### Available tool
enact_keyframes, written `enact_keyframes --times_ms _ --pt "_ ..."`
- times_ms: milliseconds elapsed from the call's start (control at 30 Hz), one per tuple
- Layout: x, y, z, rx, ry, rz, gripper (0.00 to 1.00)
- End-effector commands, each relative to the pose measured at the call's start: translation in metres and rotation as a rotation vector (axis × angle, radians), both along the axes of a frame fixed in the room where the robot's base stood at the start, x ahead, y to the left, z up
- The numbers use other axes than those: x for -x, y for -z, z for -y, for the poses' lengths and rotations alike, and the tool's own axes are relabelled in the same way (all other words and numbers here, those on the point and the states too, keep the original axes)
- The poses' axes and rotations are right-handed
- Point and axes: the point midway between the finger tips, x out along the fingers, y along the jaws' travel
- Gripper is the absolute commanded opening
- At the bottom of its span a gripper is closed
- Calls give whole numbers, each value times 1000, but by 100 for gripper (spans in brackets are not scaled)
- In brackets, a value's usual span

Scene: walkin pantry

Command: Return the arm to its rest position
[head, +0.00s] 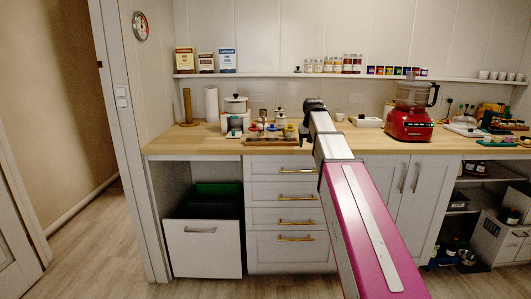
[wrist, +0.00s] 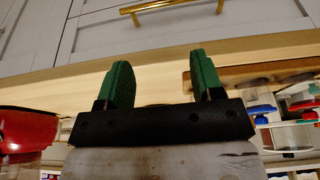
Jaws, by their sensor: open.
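My arm (head: 348,190) reaches from the lower right of the head view, a magenta link leading to a white and black wrist, out to the wooden counter. My gripper (wrist: 159,72) shows in the wrist view with its two green-padded fingers spread apart and nothing between them. In the head view the black wrist end (head: 314,104) is over the counter, right of the wooden tray (head: 272,141). The fingers are small and dark there. The wrist view looks upside down, with the counter edge and a drawer front behind the fingers.
A red food processor (head: 408,122) stands right of my arm on the counter (head: 190,139). A shelf (head: 270,73) with jars and boxes runs above. Drawers and cabinets are below the counter.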

Motion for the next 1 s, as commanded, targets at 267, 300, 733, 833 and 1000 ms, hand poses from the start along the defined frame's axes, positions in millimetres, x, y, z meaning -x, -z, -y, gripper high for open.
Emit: enact_keyframes --times_ms 267,300,733,833,1000 --pt "61 125 0 0 0 -80 61" --pt "70 141 0 0 0 -90 61" --pt "187 290 0 0 0 -206 61" --pt "218 318 0 0 0 -234 61" --pt "266 356 0 0 0 -274 61"
